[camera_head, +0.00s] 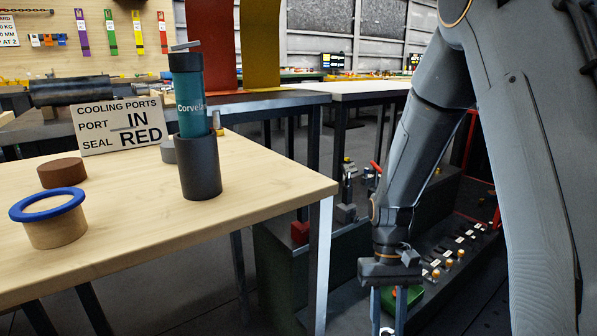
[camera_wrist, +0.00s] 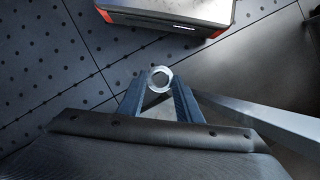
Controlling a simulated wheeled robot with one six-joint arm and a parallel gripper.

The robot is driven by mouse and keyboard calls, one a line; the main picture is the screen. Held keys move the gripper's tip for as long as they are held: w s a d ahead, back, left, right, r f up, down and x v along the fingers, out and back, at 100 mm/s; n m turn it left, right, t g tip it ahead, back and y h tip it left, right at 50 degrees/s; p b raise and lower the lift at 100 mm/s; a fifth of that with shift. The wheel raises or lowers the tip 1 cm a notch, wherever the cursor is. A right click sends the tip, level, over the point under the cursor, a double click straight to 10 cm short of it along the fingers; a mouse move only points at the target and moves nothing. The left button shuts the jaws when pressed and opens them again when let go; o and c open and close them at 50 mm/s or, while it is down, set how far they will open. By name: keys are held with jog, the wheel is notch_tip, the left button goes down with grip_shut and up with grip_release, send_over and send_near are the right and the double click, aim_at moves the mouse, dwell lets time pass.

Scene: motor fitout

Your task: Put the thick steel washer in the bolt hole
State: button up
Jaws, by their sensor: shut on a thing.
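The thick steel washer (camera_wrist: 151,79) is a pale metal ring held between the fingertips of my gripper (camera_wrist: 160,88) in the wrist view. Its round opening faces the wrist camera. In the head view my gripper (camera_head: 388,310) points down to the right of the wooden table, with its fingers running to the bottom edge. A small pale edge of the washer (camera_head: 387,331) shows there between the fingers. I cannot make out the bolt hole in either view.
The wooden table (camera_head: 270,185) carries a sign (camera_head: 118,125), a dark cylinder (camera_head: 200,165), a brown disc (camera_head: 62,172) and a blue-rimmed cup (camera_head: 57,230). A dark bench with labelled knobs (camera_head: 448,262) is behind my gripper. A metal box (camera_wrist: 170,12) tops the wrist view; a pale bar (camera_wrist: 255,118) lies right.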

notch_tip(320, 180, up, 22)
jog(key=s+p, duration=0.2)
jog(key=p, duration=2.9)
jog(key=shift+s+f, duration=0.25)
jog(key=shift+d, duration=0.1)
